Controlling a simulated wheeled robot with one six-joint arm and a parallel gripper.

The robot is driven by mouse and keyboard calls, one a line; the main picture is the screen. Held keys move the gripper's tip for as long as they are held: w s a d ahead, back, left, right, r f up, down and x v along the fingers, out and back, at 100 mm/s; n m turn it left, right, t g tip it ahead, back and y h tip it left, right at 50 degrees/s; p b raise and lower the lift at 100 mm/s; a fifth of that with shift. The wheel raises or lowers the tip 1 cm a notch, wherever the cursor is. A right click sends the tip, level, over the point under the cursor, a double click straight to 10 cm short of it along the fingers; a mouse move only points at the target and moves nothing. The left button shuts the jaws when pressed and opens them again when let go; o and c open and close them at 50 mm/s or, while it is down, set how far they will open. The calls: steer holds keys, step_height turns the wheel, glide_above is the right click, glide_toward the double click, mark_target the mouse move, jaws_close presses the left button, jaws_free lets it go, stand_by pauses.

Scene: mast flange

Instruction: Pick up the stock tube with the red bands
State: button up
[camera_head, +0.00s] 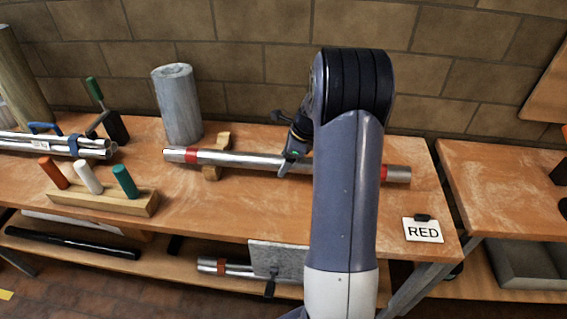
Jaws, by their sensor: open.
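A shiny stock tube (245,160) with red bands near both ends lies across the bench top. Its left part rests on a wooden cradle (216,153); its right part passes behind my arm and shows again at the right. My gripper (288,161) is open at the tube's middle, with one finger crossing in front of the tube. The other finger is not clear, and I cannot tell whether the gripper touches the tube.
A grey cylinder (178,104) stands behind the tube. A wooden block with coloured pegs (104,201) and a strapped tube bundle (50,144) are at the left. A brick wall (250,60) closes the back.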

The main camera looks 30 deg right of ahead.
steer(key=shift+c, duration=0.2)
steer(key=c, duration=1.4)
steer(key=shift+r, duration=0.1)
